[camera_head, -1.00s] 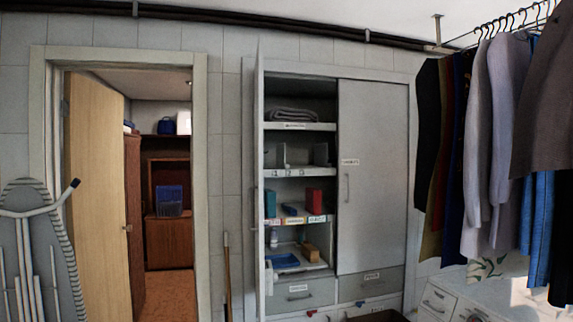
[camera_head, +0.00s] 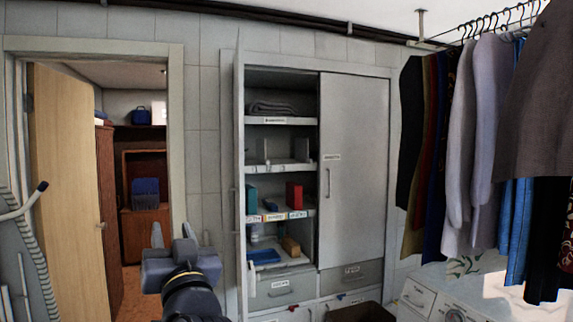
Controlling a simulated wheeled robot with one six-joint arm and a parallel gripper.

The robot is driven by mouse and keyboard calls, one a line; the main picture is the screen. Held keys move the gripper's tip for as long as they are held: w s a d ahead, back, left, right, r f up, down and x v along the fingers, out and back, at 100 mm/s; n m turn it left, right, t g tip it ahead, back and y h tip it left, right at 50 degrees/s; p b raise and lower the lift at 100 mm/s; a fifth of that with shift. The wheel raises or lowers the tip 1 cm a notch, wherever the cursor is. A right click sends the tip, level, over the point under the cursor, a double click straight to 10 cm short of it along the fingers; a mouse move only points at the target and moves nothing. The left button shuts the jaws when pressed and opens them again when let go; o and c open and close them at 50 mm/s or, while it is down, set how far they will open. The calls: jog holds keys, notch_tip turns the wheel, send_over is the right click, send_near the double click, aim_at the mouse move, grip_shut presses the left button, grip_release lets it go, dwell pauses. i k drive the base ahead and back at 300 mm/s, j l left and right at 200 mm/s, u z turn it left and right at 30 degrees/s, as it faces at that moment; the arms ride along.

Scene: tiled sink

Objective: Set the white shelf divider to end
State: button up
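The cabinet (camera_head: 355,170) stands open on its left half and shows several shelves. A pale upright piece that looks like the white shelf divider (camera_head: 266,152) stands on the second shelf from the top, left of the middle; its outline is small and hard to make out. Another pale upright shape (camera_head: 301,149) stands at the right end of that shelf. My gripper (camera_head: 172,236) is low in the view, left of the cabinet and well apart from it. Its two fingers point up, spread apart, with nothing visible between them.
The open cabinet door (camera_head: 239,190) is seen nearly edge-on at the left. A green box (camera_head: 251,199) and a red box (camera_head: 294,195) stand on the third shelf, and a blue tray (camera_head: 264,256) lies below. Hanging clothes (camera_head: 480,150) fill the right. A doorway is at left.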

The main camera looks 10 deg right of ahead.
aim_at(260, 143)
jog(key=i+j+z, duration=0.1)
jog(key=i+z, duration=0.35)
jog(key=i, duration=0.65)
jog(key=i+l+u, duration=0.15)
jog(key=i, duration=1.2)
jog(key=i+j+z, duration=0.1)
jog(key=i, duration=0.25)
jog(key=i+j, duration=0.15)
jog(key=i, duration=0.2)
jog(key=l+z, duration=0.05)
